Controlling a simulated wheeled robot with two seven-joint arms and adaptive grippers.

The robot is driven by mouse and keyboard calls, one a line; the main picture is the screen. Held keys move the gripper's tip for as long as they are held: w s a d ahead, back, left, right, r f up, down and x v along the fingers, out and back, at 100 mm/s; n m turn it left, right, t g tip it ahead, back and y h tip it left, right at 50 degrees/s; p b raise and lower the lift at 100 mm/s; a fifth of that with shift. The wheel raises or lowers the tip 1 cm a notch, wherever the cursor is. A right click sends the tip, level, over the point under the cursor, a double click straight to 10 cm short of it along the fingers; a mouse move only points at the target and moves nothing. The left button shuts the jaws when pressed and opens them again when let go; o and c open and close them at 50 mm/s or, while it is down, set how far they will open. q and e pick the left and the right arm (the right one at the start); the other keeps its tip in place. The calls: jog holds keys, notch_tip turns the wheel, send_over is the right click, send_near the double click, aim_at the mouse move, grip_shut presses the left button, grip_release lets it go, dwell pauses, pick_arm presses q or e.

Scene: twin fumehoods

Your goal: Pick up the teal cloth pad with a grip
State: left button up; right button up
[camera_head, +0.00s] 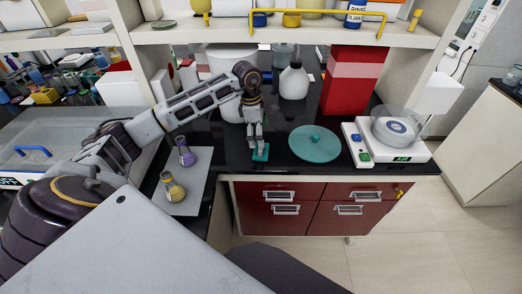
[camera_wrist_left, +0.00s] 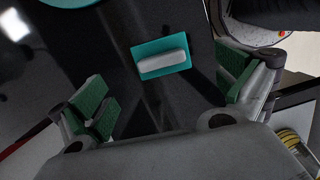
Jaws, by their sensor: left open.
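The teal cloth pad (camera_head: 260,154) lies flat on the black bench top near its front edge. In the left wrist view the pad (camera_wrist_left: 146,70) carries a pale grey grip (camera_wrist_left: 163,62) along its middle. My left gripper (camera_head: 257,146) points down just above the pad in the head view. In the left wrist view my left gripper (camera_wrist_left: 165,100) is open, with green finger pads spread to either side of the pad. Nothing is between the fingers. My right gripper is not in view.
A round teal disc (camera_head: 315,144) lies right of the pad. A scale (camera_head: 392,155) with a glass dish stands farther right. A white bottle (camera_head: 293,82) and a red box (camera_head: 352,85) stand behind. Two small flasks (camera_head: 174,188) (camera_head: 186,155) stand on a grey mat (camera_head: 197,190) at left.

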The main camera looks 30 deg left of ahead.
aim_at(261, 149)
pick_arm(q)
jog(key=shift+d+f, duration=0.1)
jog(key=shift+f, duration=0.85)
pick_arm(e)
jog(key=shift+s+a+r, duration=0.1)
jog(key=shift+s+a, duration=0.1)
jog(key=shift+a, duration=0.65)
pick_arm(q)
jog(key=shift+f, duration=0.25)
jog(key=shift+d+f+p, duration=0.1)
jog(key=shift+f+p, duration=0.3)
jog(key=shift+f, duration=0.2)
jog(key=shift+w+d+f+p, duration=0.15)
jog(key=shift+f+p, duration=0.2)
jog(key=shift+f, duration=1.35)
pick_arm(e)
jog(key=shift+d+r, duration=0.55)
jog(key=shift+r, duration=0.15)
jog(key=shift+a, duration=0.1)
